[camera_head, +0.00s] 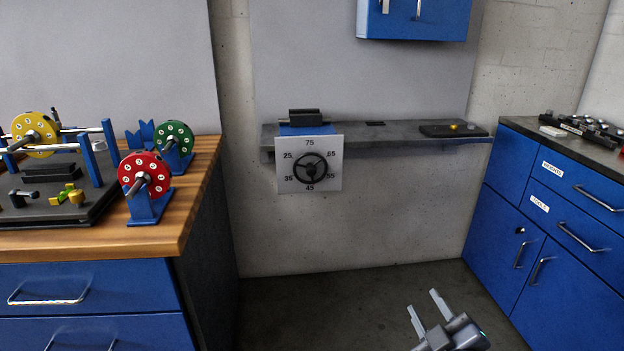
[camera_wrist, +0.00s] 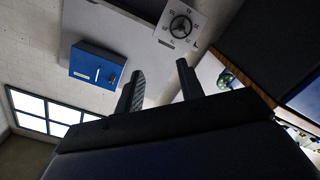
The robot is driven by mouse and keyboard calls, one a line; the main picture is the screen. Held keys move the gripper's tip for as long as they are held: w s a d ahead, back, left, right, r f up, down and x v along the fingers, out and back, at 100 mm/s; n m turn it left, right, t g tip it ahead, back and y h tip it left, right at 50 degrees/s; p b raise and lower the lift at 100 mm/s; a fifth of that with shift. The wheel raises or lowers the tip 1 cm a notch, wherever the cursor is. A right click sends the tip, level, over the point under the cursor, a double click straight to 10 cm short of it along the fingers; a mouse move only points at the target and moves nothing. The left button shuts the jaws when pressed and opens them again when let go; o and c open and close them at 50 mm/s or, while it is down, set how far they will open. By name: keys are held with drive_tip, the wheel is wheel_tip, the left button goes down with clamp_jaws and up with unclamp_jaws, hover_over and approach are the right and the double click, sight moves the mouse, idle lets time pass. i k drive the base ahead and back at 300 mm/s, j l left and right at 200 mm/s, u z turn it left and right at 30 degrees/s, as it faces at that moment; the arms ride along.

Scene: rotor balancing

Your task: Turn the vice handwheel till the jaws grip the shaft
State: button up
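The vice handwheel (camera_head: 310,168) is a dark spoked wheel on a white dial plate (camera_head: 336,180) with numbers around it, below the wall shelf. It also shows in the wrist view (camera_wrist: 180,27), far off and turned over. The vice (camera_head: 304,117) is a dark block on a blue base on the shelf above the dial. My gripper (camera_head: 426,314) is low at the bottom right, well apart from the handwheel. Its two fingers (camera_wrist: 158,85) are spread with nothing between them.
A wooden-topped bench (camera_head: 160,238) at the left holds yellow, red (camera_head: 144,175) and green (camera_head: 174,139) rotors on stands. Blue cabinets (camera_head: 545,215) stand at the right. A blue wall cabinet (camera_head: 415,20) hangs above the shelf (camera_head: 375,135). The floor before the handwheel is clear.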

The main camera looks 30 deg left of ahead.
sight(311, 170)
drive_tip(key=i+j, duration=0.15)
drive_tip(key=j, duration=0.2)
drive_tip(key=i+j, duration=0.35)
drive_tip(key=j, duration=0.3)
drive_tip(key=i+j, duration=0.2)
drive_tip(key=j, duration=0.15)
drive_tip(key=i+j, duration=0.15)
drive_tip(key=j, duration=0.2)
drive_tip(key=i+j+z, duration=0.1)
drive_tip(key=i+j, duration=0.1)
drive_tip(key=j, duration=0.1)
